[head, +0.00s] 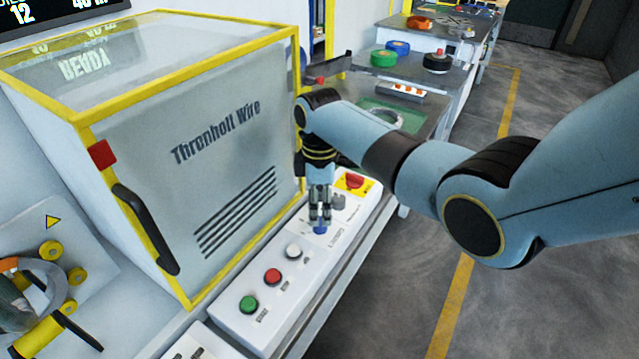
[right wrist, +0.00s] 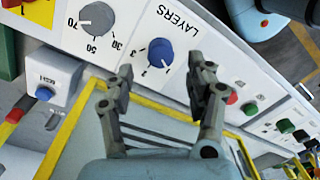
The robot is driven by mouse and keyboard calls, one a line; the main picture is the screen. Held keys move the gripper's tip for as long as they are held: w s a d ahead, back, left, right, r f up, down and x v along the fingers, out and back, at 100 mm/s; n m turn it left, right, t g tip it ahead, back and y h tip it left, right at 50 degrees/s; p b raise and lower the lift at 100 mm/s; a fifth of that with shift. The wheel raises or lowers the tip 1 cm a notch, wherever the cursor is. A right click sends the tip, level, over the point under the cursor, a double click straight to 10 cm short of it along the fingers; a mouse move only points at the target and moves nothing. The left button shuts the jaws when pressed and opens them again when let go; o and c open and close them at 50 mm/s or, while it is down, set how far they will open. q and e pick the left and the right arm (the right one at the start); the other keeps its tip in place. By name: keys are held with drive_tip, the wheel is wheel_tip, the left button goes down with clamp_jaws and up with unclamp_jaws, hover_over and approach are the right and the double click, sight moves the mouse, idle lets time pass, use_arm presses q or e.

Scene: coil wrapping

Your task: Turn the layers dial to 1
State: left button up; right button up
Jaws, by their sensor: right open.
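The blue layers dial (right wrist: 160,53) sits on the white control panel (right wrist: 190,20) beside the printed word LAYERS, with small numbers around its edge. Its white mark is on the side toward the numbers, but I cannot tell exactly which number it points to. My right gripper (right wrist: 166,71) is open, with one finger on each side of the dial in the right wrist view; I see no clear contact. In the head view my right gripper (head: 320,218) points down over the blue dial (head: 320,230) and partly hides it. My left gripper is not in view.
A grey numbered dial (right wrist: 97,18) is close beside the blue one. White (head: 293,251), red (head: 272,276) and green (head: 249,304) buttons line the panel toward the front. A red stop button (head: 355,181) is behind. The yellow-framed machine enclosure (head: 200,150) rises on the left.

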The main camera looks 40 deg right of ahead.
sight(320, 221)
wheel_tip(320, 221, up, 7)
idle(0.7)
